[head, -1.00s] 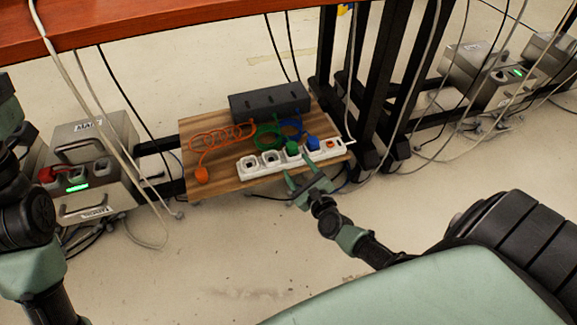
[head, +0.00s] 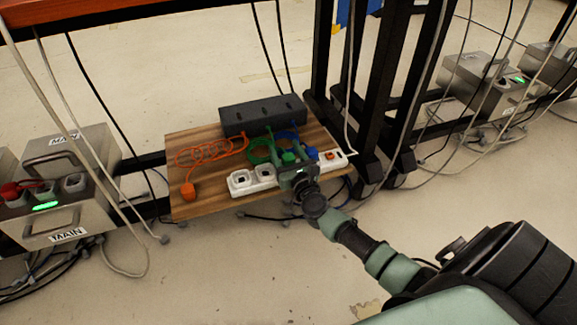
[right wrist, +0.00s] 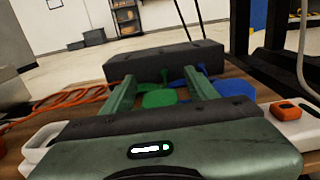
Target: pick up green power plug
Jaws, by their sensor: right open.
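The green power plug (head: 289,157) sits at the white power strip (head: 252,187) on a wooden shelf, with a green coiled cord (head: 260,152) behind it. In the right wrist view, the green plug (right wrist: 160,98) lies between the two fingers. My right gripper (head: 286,142) is open, its fingers on either side of the plug with visible gaps. The gripper body hides the plug's lower part and the socket under it. The right gripper (right wrist: 161,78) fills the lower part of the wrist view. My left gripper is out of view.
A blue plug (head: 312,152) is close on the right of the green one. An orange plug (head: 188,191) with coiled cord lies on the shelf's left. A dark box (head: 262,116) stands behind. Black legs (head: 378,100) stand to the right, and a pale cable hangs nearby.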

